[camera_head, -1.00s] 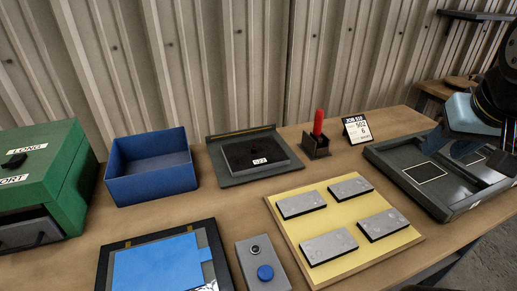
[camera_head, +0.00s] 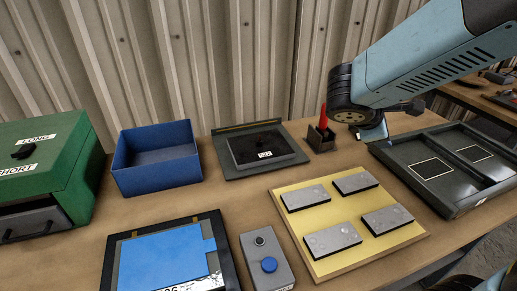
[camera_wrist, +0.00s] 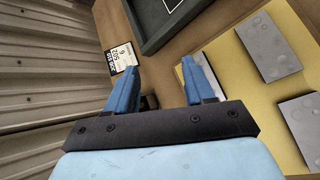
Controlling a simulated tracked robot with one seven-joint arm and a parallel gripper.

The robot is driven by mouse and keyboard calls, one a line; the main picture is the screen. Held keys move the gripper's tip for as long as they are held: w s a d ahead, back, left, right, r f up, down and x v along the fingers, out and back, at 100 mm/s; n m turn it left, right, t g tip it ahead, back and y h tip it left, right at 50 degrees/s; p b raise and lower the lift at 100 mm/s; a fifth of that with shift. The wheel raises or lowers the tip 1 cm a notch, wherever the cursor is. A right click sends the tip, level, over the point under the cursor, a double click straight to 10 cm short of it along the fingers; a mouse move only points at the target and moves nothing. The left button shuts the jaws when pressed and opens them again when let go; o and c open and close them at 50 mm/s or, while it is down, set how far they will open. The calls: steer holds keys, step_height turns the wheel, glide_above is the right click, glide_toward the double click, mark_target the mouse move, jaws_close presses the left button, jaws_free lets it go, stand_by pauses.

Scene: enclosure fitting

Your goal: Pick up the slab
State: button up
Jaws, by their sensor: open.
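Several grey slabs lie flat in two rows on a yellow board (camera_head: 344,212). They are a back-left slab (camera_head: 309,198), a back-right slab (camera_head: 355,182), a front-left slab (camera_head: 332,239) and a front-right slab (camera_head: 387,219). My gripper (camera_head: 376,137) is above the table behind the board's back-right side, touching no slab. In the wrist view, its two blue fingers (camera_wrist: 163,78) are apart with nothing between them. Two slabs (camera_wrist: 262,46) show clearly to their right, and another is partly hidden behind the right finger.
A dark two-bay tray (camera_head: 462,200) stands right of the board. A black holder (camera_head: 321,139) with a red item is close left of my gripper. A blue bin (camera_head: 157,178), green box (camera_head: 45,160) and button box (camera_head: 266,262) stand left. A job card (camera_wrist: 121,57) stands behind.

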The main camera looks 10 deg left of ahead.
steer(key=w+a+f+n+t+y, duration=0.1)
steer(key=w+a+f+n+t, duration=0.2)
steer(key=a+n, duration=0.4)
steer(key=n+t+y, duration=0.3)
steer(key=n+y, duration=0.5)
steer(key=n, duration=0.5)
glide_toward(259, 142)
steer(key=x, duration=0.8)
steer(key=shift+w+f, duration=0.15)
steer(key=shift+c, duration=0.2)
jaws_close()
